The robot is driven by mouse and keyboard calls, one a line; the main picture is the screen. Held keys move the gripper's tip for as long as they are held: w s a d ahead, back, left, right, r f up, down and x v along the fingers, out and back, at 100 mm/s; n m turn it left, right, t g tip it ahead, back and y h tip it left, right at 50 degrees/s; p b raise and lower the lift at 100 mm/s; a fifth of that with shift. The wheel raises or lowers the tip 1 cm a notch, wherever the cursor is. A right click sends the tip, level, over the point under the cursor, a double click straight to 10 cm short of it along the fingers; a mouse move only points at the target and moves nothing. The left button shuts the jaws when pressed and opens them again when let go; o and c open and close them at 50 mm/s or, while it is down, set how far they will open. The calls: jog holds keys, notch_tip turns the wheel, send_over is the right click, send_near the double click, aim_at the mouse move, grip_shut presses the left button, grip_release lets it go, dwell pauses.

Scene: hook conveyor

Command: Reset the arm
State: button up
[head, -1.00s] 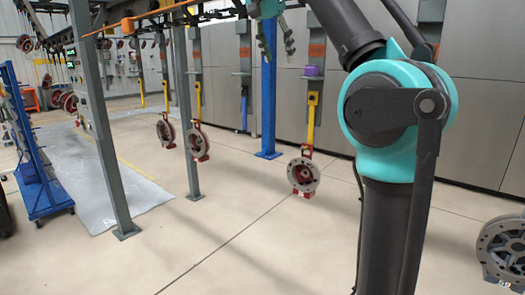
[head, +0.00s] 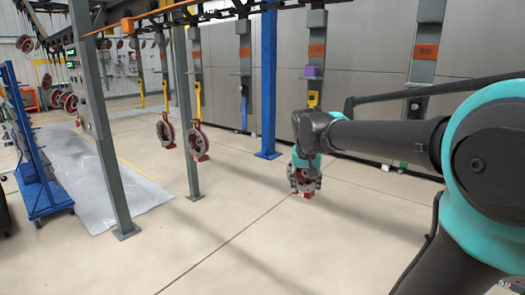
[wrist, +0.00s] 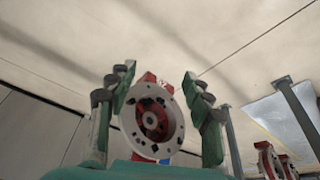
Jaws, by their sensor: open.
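My arm reaches across the right of the head view, with my gripper (head: 305,181) low at a hanging red and grey round part (head: 302,190). In the wrist view my gripper (wrist: 158,78) is open, its two green fingers apart on either side of the part's grey ring (wrist: 168,134) and red hub. I cannot tell whether the fingers touch it. In the head view the gripper hides much of the part. A yellow hanger (head: 313,99) shows above my wrist.
Two more round parts hang to the left, one at the post (head: 198,140) and one beside it (head: 166,131). A grey post (head: 100,130), a blue post (head: 268,90) and a blue rack (head: 40,165) stand around. The floor in the middle is clear.

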jog(key=s+d+f+n, duration=0.1)
jog(key=s+d+f, duration=0.1)
jog(key=s+f, duration=0.6)
jog(key=s+d+f+n+y, duration=0.1)
jog(key=s+d+f, duration=0.2)
jog(key=s+f, duration=0.6)
notch_tip(320, 180, down, 4)
jog(key=shift+f, duration=0.1)
